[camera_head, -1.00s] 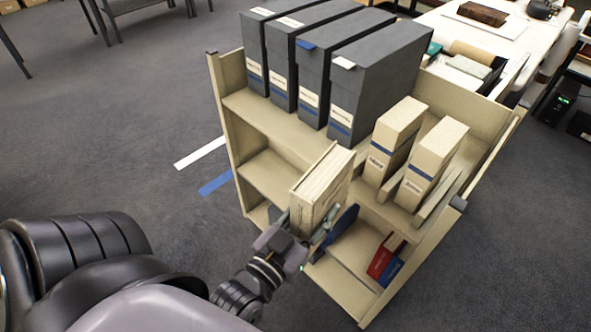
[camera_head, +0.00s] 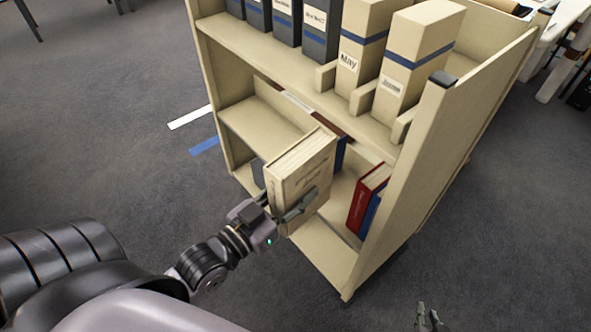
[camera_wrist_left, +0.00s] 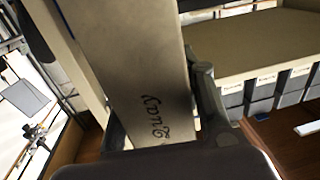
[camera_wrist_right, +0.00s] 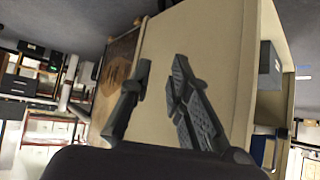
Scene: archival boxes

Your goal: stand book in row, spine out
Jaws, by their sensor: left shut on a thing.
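My left gripper (camera_head: 282,196) is shut on a thick cream book (camera_head: 297,172), one finger on each side. The book is upright and slightly tilted, in front of the cart's lower shelf opening. In the left wrist view, the book (camera_wrist_left: 150,65) shows lettering reading "Quay" and a blue band, between the fingers. A red book (camera_head: 364,203) and a blue book (camera_head: 371,214) stand leaning at the shelf's right end. A dark blue book (camera_head: 341,153) shows partly behind the held book. My right gripper (camera_head: 430,318) is low at the right. Its fingers (camera_wrist_right: 160,95) are apart and empty.
The cream cart (camera_head: 425,150) has a tall right end panel. Cream boxes (camera_head: 418,62) and dark grey boxes (camera_head: 320,30) stand on its upper shelf. White and blue strips (camera_head: 205,145) lie on the carpet at left. The carpet in front is clear.

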